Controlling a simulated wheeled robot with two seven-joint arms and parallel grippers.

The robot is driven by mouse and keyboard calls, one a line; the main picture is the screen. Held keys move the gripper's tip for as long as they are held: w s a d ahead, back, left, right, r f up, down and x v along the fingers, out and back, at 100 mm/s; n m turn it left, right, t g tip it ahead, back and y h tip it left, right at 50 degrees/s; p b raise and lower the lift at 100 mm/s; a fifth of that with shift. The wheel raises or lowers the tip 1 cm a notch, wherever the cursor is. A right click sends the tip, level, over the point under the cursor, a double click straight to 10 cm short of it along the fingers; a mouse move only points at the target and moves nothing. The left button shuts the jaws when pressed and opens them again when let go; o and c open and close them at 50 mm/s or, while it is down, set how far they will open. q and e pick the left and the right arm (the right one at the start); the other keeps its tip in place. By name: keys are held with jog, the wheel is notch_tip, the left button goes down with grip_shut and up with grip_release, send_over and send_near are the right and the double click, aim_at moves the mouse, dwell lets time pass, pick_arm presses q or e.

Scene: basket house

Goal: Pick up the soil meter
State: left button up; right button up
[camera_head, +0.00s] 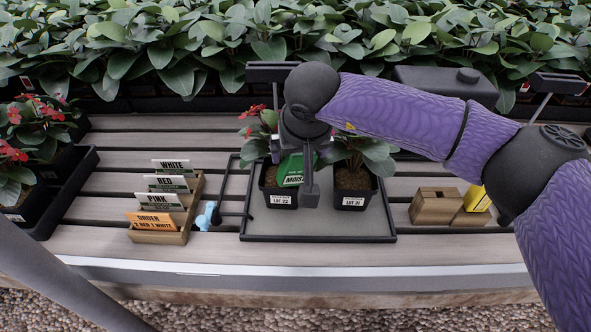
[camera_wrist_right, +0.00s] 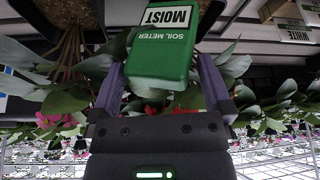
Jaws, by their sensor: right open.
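The green soil meter (camera_head: 290,170) stands at the left pot (camera_head: 280,198), labelled LOT 22, on a dark tray (camera_head: 330,238). It reads MOIST, and its lower part is hidden. My right gripper (camera_head: 309,182) is over this pot, right at the meter, and hides part of it. In the right wrist view the soil meter (camera_wrist_right: 163,48) lies between the two fingers of my right gripper (camera_wrist_right: 162,80), which is open. One finger is on each side, and I cannot tell whether they touch it. My left gripper is not in view.
A second potted plant (camera_head: 353,185), labelled LOT 21, stands close on the right. A wooden card holder (camera_head: 165,225) and a light blue object (camera_head: 207,216) are on the left. Wooden blocks (camera_head: 437,206) are on the right. Dense leafy plants (camera_head: 200,40) line the back.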

jog(key=shift+r, duration=0.1)
jog(key=c, duration=1.1)
jog(key=shift+c, duration=0.2)
notch_tip(320, 180, up, 9)
jog(key=p, duration=0.3)
jog(key=shift+r, duration=0.2)
grip_shut()
jog(key=shift+r, duration=0.4)
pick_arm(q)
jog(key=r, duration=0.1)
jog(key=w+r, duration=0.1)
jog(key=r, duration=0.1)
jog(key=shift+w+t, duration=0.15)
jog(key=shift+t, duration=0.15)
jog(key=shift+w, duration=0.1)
